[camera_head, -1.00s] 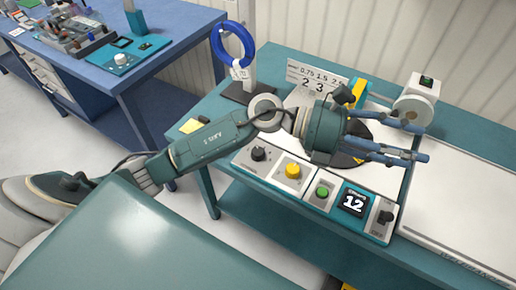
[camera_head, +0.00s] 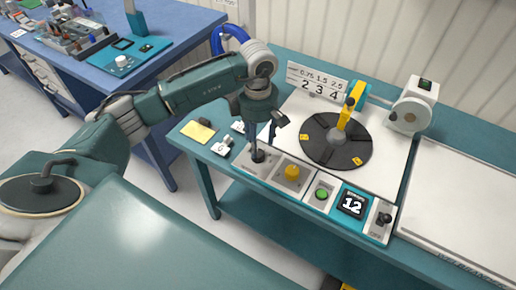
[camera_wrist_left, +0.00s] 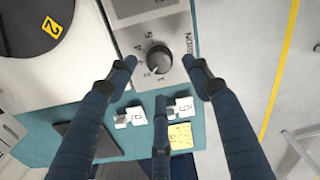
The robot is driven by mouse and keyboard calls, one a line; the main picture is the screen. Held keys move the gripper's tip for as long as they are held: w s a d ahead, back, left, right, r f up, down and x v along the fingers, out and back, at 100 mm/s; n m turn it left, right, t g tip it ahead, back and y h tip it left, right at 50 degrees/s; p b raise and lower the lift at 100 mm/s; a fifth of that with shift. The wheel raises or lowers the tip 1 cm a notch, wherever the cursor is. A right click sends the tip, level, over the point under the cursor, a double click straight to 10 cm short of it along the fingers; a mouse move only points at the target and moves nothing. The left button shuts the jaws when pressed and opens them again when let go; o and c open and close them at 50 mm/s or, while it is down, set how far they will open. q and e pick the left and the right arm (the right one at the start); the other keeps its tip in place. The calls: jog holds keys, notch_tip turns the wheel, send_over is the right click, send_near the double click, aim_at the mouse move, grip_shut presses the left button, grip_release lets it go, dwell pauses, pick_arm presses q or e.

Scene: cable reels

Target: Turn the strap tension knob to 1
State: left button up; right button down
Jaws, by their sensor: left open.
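The black tension knob (camera_head: 258,156) sits on a pale panel at the left end of the control row. In the left wrist view the knob (camera_wrist_left: 158,59) shows printed numbers around it and a partly hidden label beside it. A light mark on the knob appears to face the low numbers, but the exact number is unclear. My left gripper (camera_head: 263,148) points down over the knob. Its fingers (camera_wrist_left: 160,66) are open, spread around the knob's position, with visible gaps; contact cannot be told. My right gripper is not in view.
A dark turntable (camera_head: 336,141) lies behind. Small white tags (camera_head: 222,147) and a yellow note (camera_head: 198,131) lie to the left.

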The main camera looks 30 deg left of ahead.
aim_at(258, 153)
pick_arm(q)
jog(key=shift+f+p, duration=0.5)
jog(key=shift+f, duration=2.2)
